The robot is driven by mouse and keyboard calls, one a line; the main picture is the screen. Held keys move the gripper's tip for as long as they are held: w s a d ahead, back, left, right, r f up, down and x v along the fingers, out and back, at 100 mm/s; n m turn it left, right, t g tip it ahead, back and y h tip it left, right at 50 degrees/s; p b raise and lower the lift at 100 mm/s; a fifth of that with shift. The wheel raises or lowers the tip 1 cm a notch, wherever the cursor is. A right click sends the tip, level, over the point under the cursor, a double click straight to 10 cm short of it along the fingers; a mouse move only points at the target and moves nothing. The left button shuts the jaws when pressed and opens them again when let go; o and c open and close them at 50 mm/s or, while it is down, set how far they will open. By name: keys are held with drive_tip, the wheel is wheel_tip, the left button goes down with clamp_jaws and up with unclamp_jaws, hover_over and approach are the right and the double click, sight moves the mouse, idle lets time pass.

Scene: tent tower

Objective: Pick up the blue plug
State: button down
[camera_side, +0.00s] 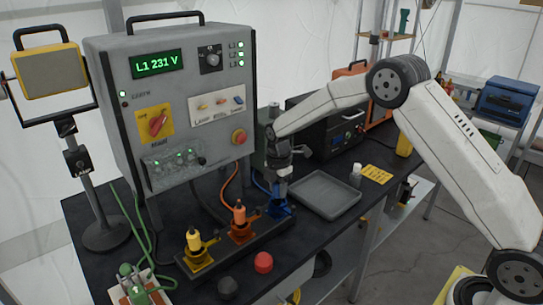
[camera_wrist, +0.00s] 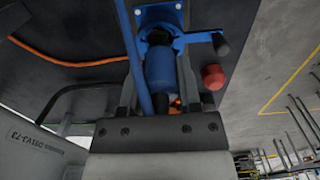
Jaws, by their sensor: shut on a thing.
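The blue plug (camera_wrist: 159,75) is between the two fingers of my gripper (camera_wrist: 157,88) in the wrist view, and the gripper is shut on it. Its far end is in line with the blue socket (camera_wrist: 160,17) and close against it; I cannot tell how deep it sits. A blue cable (camera_wrist: 134,50) runs alongside the plug. In the side view my gripper (camera_side: 280,183) points down at the blue socket (camera_side: 278,208), at the right end of the socket row, and mostly hides the plug.
Orange (camera_side: 239,216) and yellow (camera_side: 194,240) plugs stand in the row to the left. A grey tray (camera_side: 352,186) lies to the right, empty. The grey power box (camera_side: 120,85) rises behind.

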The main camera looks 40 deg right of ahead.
drive_tip(key=s+r, duration=1.1)
drive_tip(key=s, duration=0.3)
drive_tip(key=shift+a+r, duration=0.25)
drive_tip(key=shift+r, duration=0.05)
idle(0.5)
